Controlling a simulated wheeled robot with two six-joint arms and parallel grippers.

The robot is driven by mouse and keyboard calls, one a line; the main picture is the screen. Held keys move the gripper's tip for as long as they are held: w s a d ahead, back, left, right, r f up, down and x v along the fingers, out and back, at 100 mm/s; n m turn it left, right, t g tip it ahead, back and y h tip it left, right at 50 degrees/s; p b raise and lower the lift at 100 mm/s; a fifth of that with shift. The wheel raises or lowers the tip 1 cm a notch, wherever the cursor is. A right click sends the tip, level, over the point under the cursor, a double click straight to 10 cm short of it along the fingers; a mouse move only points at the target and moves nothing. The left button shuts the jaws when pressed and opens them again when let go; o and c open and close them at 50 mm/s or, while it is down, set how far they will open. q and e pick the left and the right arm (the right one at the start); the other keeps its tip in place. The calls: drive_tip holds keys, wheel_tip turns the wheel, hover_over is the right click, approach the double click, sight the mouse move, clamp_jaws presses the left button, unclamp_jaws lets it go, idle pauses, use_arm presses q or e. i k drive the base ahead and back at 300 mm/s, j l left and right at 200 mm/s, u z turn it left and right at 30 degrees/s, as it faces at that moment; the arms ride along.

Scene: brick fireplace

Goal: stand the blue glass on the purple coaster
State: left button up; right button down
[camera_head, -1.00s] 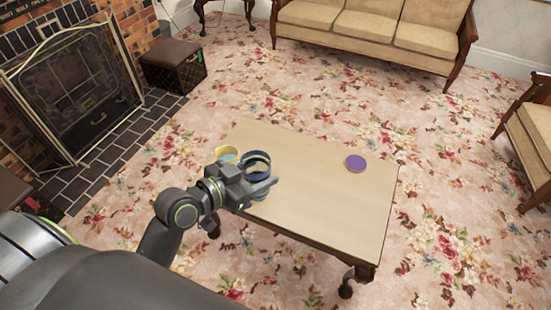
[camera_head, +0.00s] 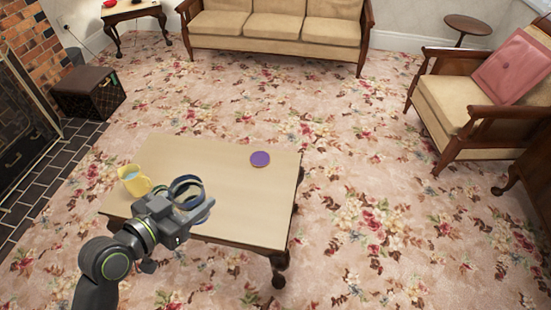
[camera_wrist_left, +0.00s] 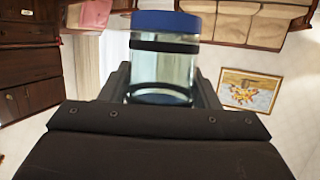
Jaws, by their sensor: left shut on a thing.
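The blue glass (camera_head: 186,188) is clear with dark blue bands. My left gripper (camera_head: 193,207) is shut on it, over the front left part of the coffee table (camera_head: 235,205). I cannot tell its exact height above the top. In the left wrist view the glass (camera_wrist_left: 165,65) is between the fingers, with a broad blue band at one end. The purple coaster (camera_head: 260,158) lies flat and bare near the table's far right corner, apart from the glass. My right gripper is not in view.
A yellow mug (camera_head: 134,180) stands on the table's left end, left of the glass. The tabletop between glass and coaster is clear. A sofa (camera_head: 275,25), an armchair (camera_head: 460,100) and a dark box (camera_head: 88,92) stand around on the floral carpet (camera_head: 370,200).

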sight(261, 158)
drive_tip(key=i+l+u, duration=0.1)
drive_tip(key=i+l, duration=0.15)
drive_tip(key=i+l+u, duration=0.1)
drive_tip(key=i+l, duration=0.15)
drive_tip(key=l, duration=0.2)
drive_tip(key=i+l, duration=0.2)
drive_tip(key=l, duration=0.15)
drive_tip(key=i+l+u, duration=0.15)
drive_tip(key=l, duration=0.25)
drive_tip(key=i+l, duration=0.15)
drive_tip(key=i, duration=0.15)
drive_tip(key=j+u, duration=0.05)
